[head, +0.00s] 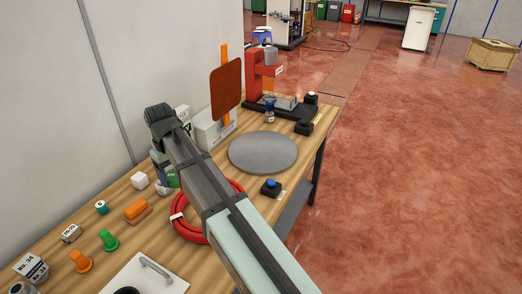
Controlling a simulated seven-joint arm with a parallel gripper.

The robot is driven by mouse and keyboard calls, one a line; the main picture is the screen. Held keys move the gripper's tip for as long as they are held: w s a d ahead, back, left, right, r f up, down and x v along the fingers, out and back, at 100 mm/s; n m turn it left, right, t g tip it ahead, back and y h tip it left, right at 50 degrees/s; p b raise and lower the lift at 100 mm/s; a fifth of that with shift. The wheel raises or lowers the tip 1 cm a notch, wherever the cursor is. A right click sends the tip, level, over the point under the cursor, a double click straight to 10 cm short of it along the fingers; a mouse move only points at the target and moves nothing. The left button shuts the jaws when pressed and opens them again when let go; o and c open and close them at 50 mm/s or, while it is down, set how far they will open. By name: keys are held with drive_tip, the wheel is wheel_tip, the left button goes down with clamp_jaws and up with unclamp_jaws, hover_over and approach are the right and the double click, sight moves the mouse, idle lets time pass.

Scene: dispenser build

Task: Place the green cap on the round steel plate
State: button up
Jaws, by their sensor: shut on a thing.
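A green capped piece (108,240) with a round flange lies on the wooden bench at the lower left, apart from my arm; I cannot tell whether it is the green cap. The round steel plate (263,152) lies flat on the bench at the centre, grey and bare. My arm crosses from the lower right to a dark joint left of the plate. My gripper's fingertips do not show; the arm covers that area. Just below the dark joint, a green and white object (172,180) shows partly, and I cannot tell whether it is held.
An orange piece (80,260) and other small parts lie at the left. A red cable coil (184,226) is under the arm. A blue button box (270,187) is in front of the plate. A red press (258,75) and a brown paddle (225,90) stand behind it.

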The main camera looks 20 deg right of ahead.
drive_tip(key=d+m, duration=0.4)
drive_tip(key=d, duration=1)
drive_tip(key=m, duration=0.2)
hover_over(259, 142)
drive_tip(key=shift+w+d+f, duration=0.1)
drive_tip(key=shift+f, duration=5)
drive_tip(key=shift+f, duration=0.1)
drive_tip(key=o, duration=1)
wheel_tip(259, 142, up, 12)
drive_tip(key=shift+r, duration=0.15)
